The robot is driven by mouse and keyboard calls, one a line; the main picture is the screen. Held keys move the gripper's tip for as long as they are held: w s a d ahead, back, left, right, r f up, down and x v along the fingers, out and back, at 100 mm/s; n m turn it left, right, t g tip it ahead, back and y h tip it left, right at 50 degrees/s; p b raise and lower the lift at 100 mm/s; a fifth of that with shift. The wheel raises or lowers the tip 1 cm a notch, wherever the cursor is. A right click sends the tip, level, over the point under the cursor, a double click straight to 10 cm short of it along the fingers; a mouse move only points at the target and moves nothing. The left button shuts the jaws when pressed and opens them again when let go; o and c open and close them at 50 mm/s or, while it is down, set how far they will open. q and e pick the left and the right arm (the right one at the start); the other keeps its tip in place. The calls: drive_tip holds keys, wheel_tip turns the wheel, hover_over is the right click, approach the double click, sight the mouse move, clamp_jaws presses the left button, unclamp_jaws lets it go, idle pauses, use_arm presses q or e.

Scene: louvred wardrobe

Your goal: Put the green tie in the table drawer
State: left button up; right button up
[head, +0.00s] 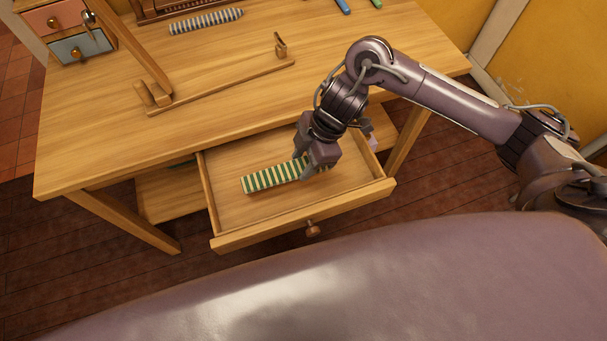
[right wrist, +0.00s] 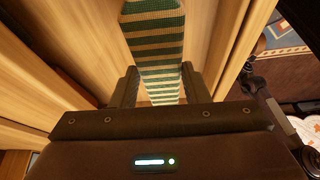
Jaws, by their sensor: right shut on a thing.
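The green tie (head: 270,178), striped green and cream, is inside the open table drawer (head: 262,219), lying along it or just above its floor; I cannot tell which. My right gripper (head: 316,170) reaches down into the drawer and is shut on the tie's right end. In the right wrist view the tie (right wrist: 155,40) runs away from between the two fingers (right wrist: 163,88). The drawer is pulled out from the wooden table, and its round knob (head: 312,229) faces me. My left gripper is not in view.
A small drawer box (head: 75,32) stands at the back left. A lower shelf (head: 165,190) shows under the table. My body covers the foreground.

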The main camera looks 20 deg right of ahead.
sight(298, 182)
drive_tip(key=shift+f, duration=0.9)
wheel_tip(298, 182, down, 3)
drive_tip(key=shift+f+b, duration=0.2)
drive_tip(key=shift+b, duration=0.1)
drive_tip(key=shift+f, duration=0.35)
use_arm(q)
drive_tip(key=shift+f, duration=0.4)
use_arm(e)
drive_tip(key=shift+f, duration=0.15)
drive_tip(key=shift+f, duration=0.1)
drive_tip(key=o, duration=1)
drive_tip(key=shift+c, duration=0.2)
